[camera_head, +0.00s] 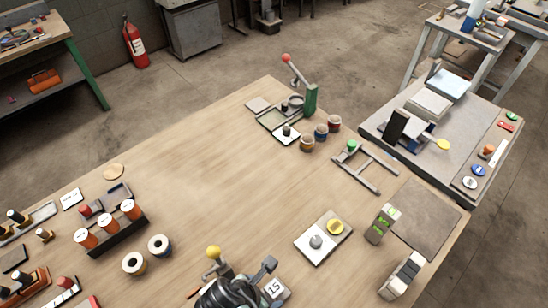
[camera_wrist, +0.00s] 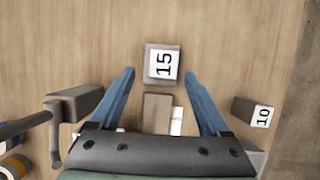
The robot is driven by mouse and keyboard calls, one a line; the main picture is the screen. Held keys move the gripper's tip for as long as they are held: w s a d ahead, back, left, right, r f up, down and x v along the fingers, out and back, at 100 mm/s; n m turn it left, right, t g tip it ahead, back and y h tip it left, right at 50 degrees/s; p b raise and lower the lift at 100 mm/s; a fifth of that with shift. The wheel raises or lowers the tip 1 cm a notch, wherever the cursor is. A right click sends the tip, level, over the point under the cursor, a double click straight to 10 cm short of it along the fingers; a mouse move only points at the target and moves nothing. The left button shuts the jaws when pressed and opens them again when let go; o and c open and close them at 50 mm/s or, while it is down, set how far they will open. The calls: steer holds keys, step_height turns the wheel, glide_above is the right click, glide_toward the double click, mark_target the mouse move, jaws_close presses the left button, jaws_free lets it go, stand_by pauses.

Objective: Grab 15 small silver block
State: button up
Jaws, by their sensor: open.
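The block labelled 15 (camera_wrist: 148,75) is small and grey with a white number label on its top face. It lies on the wooden table, ahead of my gripper in the wrist view. In the head view the 15 label (camera_head: 274,288) shows at the bottom edge, just right of my dark gripper, which partly hides that area. My gripper (camera_wrist: 159,73) is open and empty. Its two blue fingers point at the block, one tip to each side of it, with gaps between. The wrist view does not make the height above the table clear.
A grey-brown block (camera_wrist: 157,112) with a white part beside it lies between my fingers. A block labelled 10 (camera_wrist: 256,112) is to the right. A dark grey piece (camera_wrist: 76,103) is close to the left finger. The table middle (camera_head: 205,170) is clear.

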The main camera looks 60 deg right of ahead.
mark_target(271, 291)
steer(key=x, duration=0.5)
steer(key=shift+s+d+r, duration=0.1)
steer(key=shift+s+d, duration=0.1)
steer(key=shift+s, duration=0.05)
steer(key=shift+c, duration=0.2)
jaws_close()
